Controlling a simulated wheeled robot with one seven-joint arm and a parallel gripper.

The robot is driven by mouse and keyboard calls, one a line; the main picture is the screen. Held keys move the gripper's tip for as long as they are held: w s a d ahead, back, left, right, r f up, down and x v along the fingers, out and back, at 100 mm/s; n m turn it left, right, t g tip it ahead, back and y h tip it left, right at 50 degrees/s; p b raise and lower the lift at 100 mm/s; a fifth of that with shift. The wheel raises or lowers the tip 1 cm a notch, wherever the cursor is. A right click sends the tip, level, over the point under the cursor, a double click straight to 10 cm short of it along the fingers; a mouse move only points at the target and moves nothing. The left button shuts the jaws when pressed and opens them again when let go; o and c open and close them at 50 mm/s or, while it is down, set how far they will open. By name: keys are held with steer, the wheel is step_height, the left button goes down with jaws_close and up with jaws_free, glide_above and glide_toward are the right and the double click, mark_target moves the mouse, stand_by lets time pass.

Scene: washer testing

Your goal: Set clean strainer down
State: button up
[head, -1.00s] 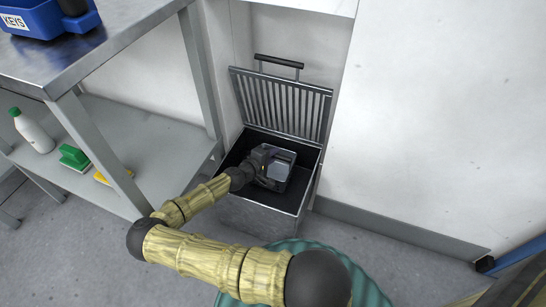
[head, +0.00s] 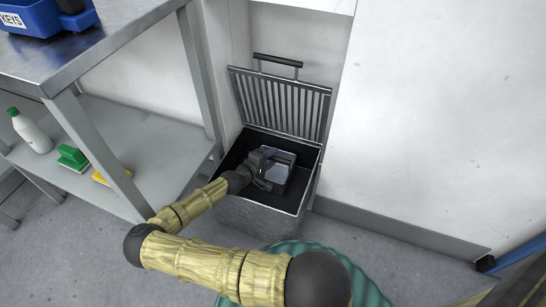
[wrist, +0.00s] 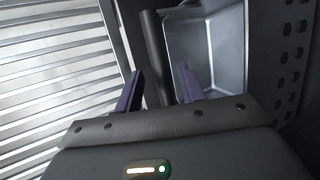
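The strainer (head: 278,168) is a small grey box with a dark bar handle, sitting inside the open metal floor box (head: 255,216). In the wrist view its pale grey inside (wrist: 208,45) shows at the upper right, with the dark handle (wrist: 153,55) beside it. My gripper (head: 264,168) reaches down into the floor box at the strainer's left side. In the wrist view its two purple fingers (wrist: 160,75) stand apart on either side of the handle, with gaps visible between. The strainer's underside is hidden.
The slatted lid (head: 282,104) of the floor box stands raised against the wall. Bare floor lies in front.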

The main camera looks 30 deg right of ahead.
steer(key=v, duration=0.6)
steer(key=shift+p, duration=0.45)
steer(key=shift+w+a, duration=0.1)
steer(key=shift+a, duration=0.1)
steer(key=shift+d, duration=0.25)
steer(key=shift+a, duration=0.1)
stand_by(0.4)
